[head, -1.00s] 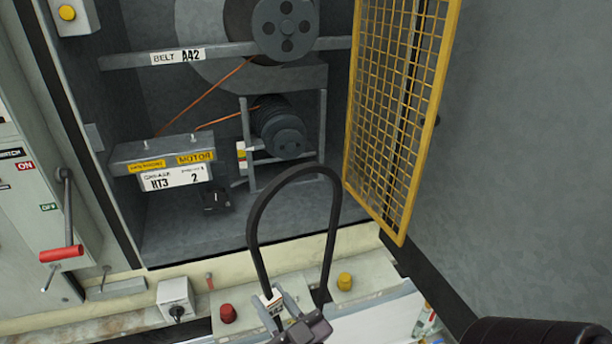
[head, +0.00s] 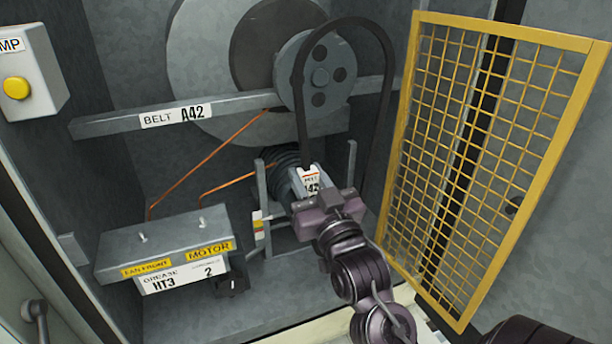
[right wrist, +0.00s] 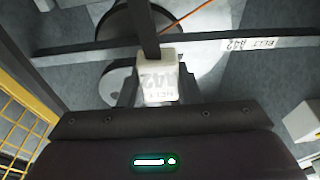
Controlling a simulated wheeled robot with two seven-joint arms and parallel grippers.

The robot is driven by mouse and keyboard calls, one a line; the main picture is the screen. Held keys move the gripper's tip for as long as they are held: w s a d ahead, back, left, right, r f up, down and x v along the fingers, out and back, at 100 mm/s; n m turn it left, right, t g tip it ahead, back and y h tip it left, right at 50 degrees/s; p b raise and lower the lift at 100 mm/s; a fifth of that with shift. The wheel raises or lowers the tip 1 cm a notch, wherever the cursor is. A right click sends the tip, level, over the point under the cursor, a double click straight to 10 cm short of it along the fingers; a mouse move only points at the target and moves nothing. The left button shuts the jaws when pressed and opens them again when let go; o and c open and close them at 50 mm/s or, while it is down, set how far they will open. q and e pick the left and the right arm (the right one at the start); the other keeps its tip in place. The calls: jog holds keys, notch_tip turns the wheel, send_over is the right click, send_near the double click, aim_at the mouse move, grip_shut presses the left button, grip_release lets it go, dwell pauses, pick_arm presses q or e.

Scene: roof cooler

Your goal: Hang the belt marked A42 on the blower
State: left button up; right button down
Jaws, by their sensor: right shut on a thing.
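My right gripper (head: 318,192) is shut on the tag of a black belt (head: 301,90). The white tag (head: 310,180) reads partly as 42; in the right wrist view the tag (right wrist: 157,85) sits between the fingers (right wrist: 150,95). The belt stands up as a tall loop above the gripper, in front of the blower's grey pulley (head: 320,75) in the head view. I cannot tell whether belt and pulley touch. The lower motor pulley (head: 285,165) is partly hidden behind the tag and gripper. My left gripper is not in view.
A crossbar (head: 100,126) labelled BELT A42 runs across the cabinet. A yellow mesh guard (head: 480,150) stands open at the right. A grey motor box (head: 165,240) with a grease label is at lower left. A yellow-button box (head: 18,85) is at upper left.

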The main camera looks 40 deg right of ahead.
jog(key=shift+w+d+f+b, duration=0.1)
jog(key=shift+w+f+b, duration=0.2)
jog(key=shift+b, duration=0.5)
jog(key=shift+w+d+b, duration=0.15)
jog(key=shift+w+b, duration=0.25)
jog(key=w, duration=0.3)
jog(key=w+d, duration=0.1)
jog(key=w, duration=0.1)
jog(key=shift+f+p, duration=0.3)
jog(key=shift+f, duration=0.05)
jog(key=shift+s, duration=0.1)
dwell(0.4)
jog(key=shift+w+d+p, duration=0.1)
jog(key=shift+w+p, duration=0.2)
jog(key=shift+p, duration=0.05)
dwell(0.5)
jog(key=shift+w+d+p, duration=0.2)
jog(key=shift+w, duration=0.7)
jog(key=shift+w+d+p, duration=0.15)
jog(key=shift+w+d, duration=0.05)
jog(key=shift+w, duration=0.8)
